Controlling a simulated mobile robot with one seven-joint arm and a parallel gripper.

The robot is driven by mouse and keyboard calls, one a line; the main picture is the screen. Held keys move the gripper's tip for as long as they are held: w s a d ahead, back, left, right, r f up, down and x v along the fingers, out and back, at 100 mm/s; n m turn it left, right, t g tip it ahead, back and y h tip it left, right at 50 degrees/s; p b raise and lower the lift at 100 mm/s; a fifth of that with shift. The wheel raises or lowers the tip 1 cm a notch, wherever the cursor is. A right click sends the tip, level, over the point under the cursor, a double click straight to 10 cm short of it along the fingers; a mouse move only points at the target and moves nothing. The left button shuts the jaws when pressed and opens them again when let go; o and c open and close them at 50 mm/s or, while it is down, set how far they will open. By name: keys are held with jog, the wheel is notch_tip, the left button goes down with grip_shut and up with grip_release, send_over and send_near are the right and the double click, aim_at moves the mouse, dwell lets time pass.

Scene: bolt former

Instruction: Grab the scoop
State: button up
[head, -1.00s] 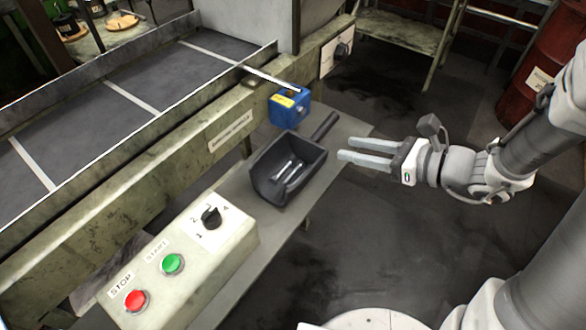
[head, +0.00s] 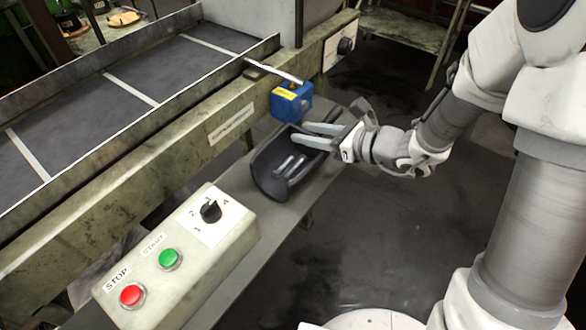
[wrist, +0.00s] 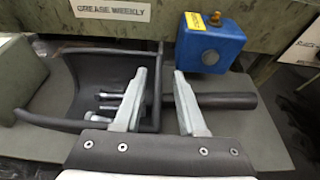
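The dark grey scoop (head: 268,172) lies on the narrow grey shelf beside the machine, with a few metal bolts (head: 291,166) in it. In the wrist view the scoop's bowl (wrist: 75,85) is at the left and its handle (wrist: 232,101) points right. My gripper (head: 302,133) is open, with its fingers over the back end of the scoop. In the wrist view the fingers (wrist: 160,72) stand apart, one over the bowl's rear and the other over the start of the handle. I cannot tell whether they touch the scoop. In the head view my gripper hides most of the handle.
A blue box (head: 291,101) with a yellow label sits close behind the scoop. A control box (head: 185,255) with red and green buttons and a dial stands in front left. The conveyor's side beam (head: 190,145) runs along behind. Open floor lies right of the shelf.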

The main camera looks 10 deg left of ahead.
jog(key=shift+c, duration=0.3)
grip_shut()
dwell(1.1)
